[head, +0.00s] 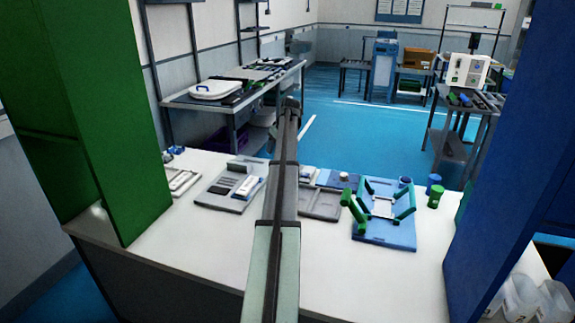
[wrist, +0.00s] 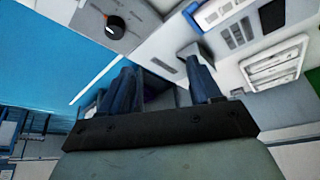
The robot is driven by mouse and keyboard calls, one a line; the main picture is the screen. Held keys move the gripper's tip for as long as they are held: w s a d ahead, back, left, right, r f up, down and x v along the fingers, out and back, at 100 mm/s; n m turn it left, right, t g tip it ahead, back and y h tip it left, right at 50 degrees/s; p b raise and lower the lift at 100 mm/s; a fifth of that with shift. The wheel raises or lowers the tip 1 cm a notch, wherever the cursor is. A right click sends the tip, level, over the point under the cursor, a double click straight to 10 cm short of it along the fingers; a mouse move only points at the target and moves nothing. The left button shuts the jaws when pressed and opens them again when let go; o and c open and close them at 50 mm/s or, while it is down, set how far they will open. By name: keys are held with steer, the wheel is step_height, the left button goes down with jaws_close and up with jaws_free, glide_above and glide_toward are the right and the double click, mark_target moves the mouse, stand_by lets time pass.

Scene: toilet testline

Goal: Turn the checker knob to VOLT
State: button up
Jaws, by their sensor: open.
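The checker knob (wrist: 115,27) is a round black dial with a small orange mark, on a grey panel (wrist: 85,15) at the upper left of the wrist view. The panel's lettering is too small to read, so I cannot tell which setting it points at. My gripper (wrist: 162,78) is open, its two dark blue fingers spread apart with nothing between them. The knob lies beyond the fingers, up and to the left, apart from them. In the head view my arm stretches over the middle of the bench; I cannot make out the knob there.
The white bench (head: 150,240) carries a grey tray (head: 228,190) left of my arm and a blue fixture with green handles (head: 385,232) to the right. A green panel (head: 95,120) and a blue panel (head: 515,150) stand at the sides. Blue floor lies beyond.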

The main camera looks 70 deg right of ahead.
steer(key=s+d+m, duration=0.2)
steer(key=s+d, duration=0.3)
steer(key=s, duration=0.1)
steer(key=shift+g+h, duration=0.3)
steer(key=shift+g, duration=0.1)
steer(key=x, duration=1.3)
steer(key=shift+w+a+f, duration=0.1)
steer(key=shift+w+f, duration=0.2)
steer(key=shift+w, duration=0.05)
steer(key=c, duration=1)
steer(key=shift+m, duration=0.3)
